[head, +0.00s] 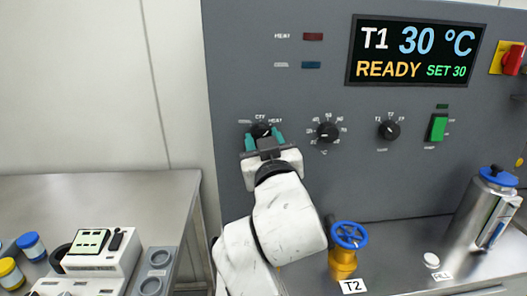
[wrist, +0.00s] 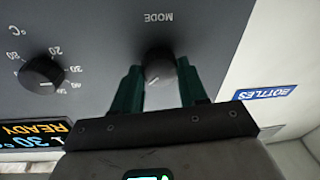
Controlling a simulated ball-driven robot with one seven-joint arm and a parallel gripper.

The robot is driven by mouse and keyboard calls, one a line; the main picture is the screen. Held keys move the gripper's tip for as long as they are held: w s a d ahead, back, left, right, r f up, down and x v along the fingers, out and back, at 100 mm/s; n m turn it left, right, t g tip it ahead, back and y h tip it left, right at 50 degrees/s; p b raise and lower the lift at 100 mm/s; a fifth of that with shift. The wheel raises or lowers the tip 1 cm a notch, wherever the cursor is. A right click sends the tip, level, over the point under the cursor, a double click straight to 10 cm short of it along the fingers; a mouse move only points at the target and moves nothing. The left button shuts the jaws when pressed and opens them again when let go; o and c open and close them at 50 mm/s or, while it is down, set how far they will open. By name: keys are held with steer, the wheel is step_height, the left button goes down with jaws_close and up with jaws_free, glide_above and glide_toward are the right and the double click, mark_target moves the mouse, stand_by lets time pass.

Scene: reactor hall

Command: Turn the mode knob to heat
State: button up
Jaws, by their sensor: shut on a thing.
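The dark round mode knob (head: 261,130) is on the grey panel at the lower left, with OFF above it and HEAT to its upper right. My gripper (head: 264,138) is at the knob, its green fingers on either side. In the wrist view, which is upside down, the fingers (wrist: 159,88) are shut on the mode knob (wrist: 160,66). Its white mark shows at the lower left of its face, toward my gripper. The knob's labels on that side are hidden by my gripper. The heat lamp (head: 313,36) looks dark red and unlit.
The display (head: 413,52) reads T1 30 °C, READY, SET 30. A temperature dial (head: 327,132), a selector knob (head: 389,130) and a green switch (head: 437,127) lie to the right. A blue-wheeled valve (head: 348,235) and a steel flask (head: 484,215) stand on the bench below.

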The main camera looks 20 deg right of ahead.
steer(key=shift+m, duration=0.5)
steer(key=o, duration=1.1)
steer(key=shift+c, duration=0.2)
steer(key=shift+b, duration=0.3)
steer(key=b+v, duration=0.1)
steer(key=v, duration=1)
steer(key=shift+w+f, duration=0.1)
steer(key=shift+w, duration=0.05)
